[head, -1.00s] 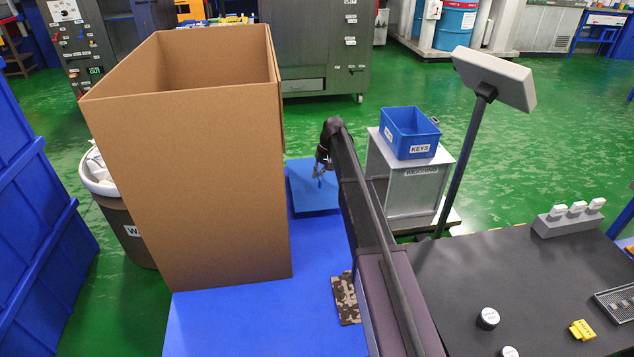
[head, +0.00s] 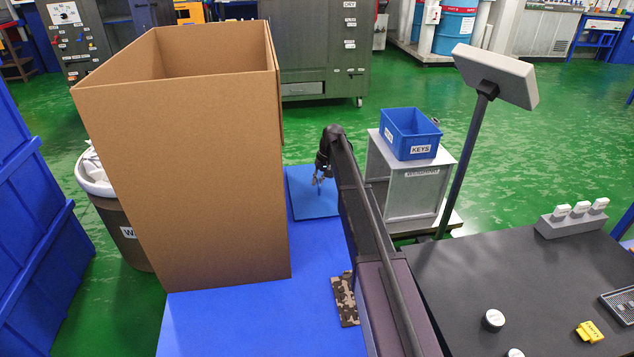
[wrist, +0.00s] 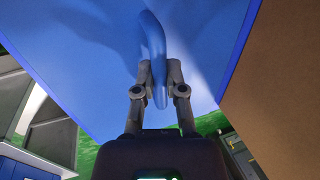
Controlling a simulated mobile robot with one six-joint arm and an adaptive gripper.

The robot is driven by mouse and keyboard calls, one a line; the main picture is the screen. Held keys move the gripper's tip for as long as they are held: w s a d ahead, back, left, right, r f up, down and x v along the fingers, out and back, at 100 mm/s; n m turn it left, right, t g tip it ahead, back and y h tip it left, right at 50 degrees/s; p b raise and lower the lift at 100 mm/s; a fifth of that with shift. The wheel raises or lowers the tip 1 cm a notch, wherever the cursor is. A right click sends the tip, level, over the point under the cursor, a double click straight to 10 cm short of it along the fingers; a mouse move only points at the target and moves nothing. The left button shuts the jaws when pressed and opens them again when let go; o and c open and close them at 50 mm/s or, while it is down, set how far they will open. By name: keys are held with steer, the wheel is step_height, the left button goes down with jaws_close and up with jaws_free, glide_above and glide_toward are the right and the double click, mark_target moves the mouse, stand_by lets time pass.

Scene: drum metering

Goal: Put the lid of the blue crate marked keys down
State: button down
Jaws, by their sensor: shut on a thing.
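The blue crate marked KEYS (head: 410,134) stands open on top of a grey cabinet, right of my arm in the head view. The lid (head: 313,202) is a flat blue panel at the far end of the blue table, left of my arm. In the wrist view the lid (wrist: 85,50) fills much of the picture, with a curved blue handle (wrist: 152,40). My gripper (wrist: 159,88) is shut on this handle; in the head view my gripper (head: 320,182) is just above the lid. I cannot tell whether the lid touches the table.
A tall open cardboard box (head: 185,170) stands on the blue table (head: 250,325), close left of the lid. The grey cabinet (head: 412,190) is to the right. A display on a post (head: 495,75) rises beside it. The near middle of the blue table is mostly bare.

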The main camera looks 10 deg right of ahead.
mark_target(327, 186)
steer(key=c, duration=0.7)
jaws_free()
steer(key=p+v, duration=1.1)
steer(key=v, duration=0.1)
stand_by(0.8)
steer(key=s+a+h, duration=0.1)
steer(key=s, duration=1.2)
steer(key=s+a+h, duration=0.1)
steer(key=s, duration=1.1)
steer(key=s+a+h, duration=0.1)
steer(key=s, duration=1.2)
steer(key=shift+s+a+f, duration=0.35)
steer(key=shift+a+f, duration=0.05)
